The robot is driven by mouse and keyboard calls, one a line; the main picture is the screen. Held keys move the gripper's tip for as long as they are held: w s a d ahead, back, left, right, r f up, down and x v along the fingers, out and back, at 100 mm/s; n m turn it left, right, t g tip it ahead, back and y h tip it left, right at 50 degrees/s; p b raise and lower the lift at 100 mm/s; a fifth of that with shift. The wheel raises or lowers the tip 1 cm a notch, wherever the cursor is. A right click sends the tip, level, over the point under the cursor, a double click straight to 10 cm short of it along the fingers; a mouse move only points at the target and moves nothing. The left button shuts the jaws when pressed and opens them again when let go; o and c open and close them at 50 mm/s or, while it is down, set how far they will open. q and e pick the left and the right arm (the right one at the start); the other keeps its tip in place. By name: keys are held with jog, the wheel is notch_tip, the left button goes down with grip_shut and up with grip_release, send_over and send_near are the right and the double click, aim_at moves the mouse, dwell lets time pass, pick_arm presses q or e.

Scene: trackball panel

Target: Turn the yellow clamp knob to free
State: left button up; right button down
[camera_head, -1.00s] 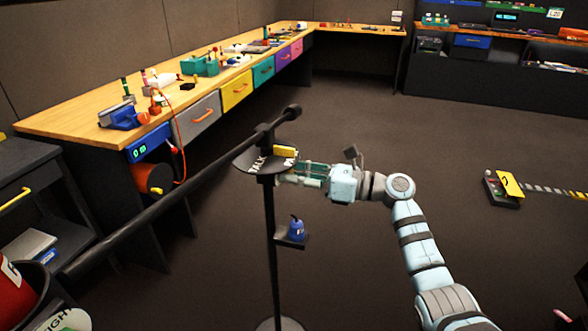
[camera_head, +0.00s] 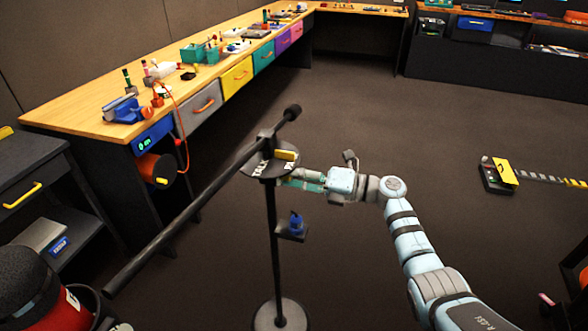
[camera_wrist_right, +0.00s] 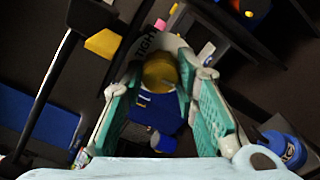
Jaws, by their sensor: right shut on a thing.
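The yellow clamp knob (camera_wrist_right: 159,71) sits between the green finger pads of my right gripper (camera_wrist_right: 163,82) in the right wrist view. The pads are on either side of it and shut on it. In the head view my right gripper (camera_head: 300,179) reaches in from the right at the dark lettered disc (camera_head: 262,169) on the stand. A yellow piece (camera_head: 286,155) shows at the disc's top. The fingertips are small and partly hidden in the head view. My left gripper is out of view.
A long black boom (camera_head: 190,218) slants across the stand. A small blue item (camera_head: 295,222) sits on a bracket on the pole below my gripper. A wooden bench (camera_head: 80,118) with coloured drawers runs behind at the left. The floor right of my arm is mostly clear.

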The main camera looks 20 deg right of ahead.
jog(key=shift+m, duration=0.5)
jog(key=c, duration=1.2)
grip_release()
jog(key=shift+c, duration=0.2)
jog(key=shift+r, duration=0.1)
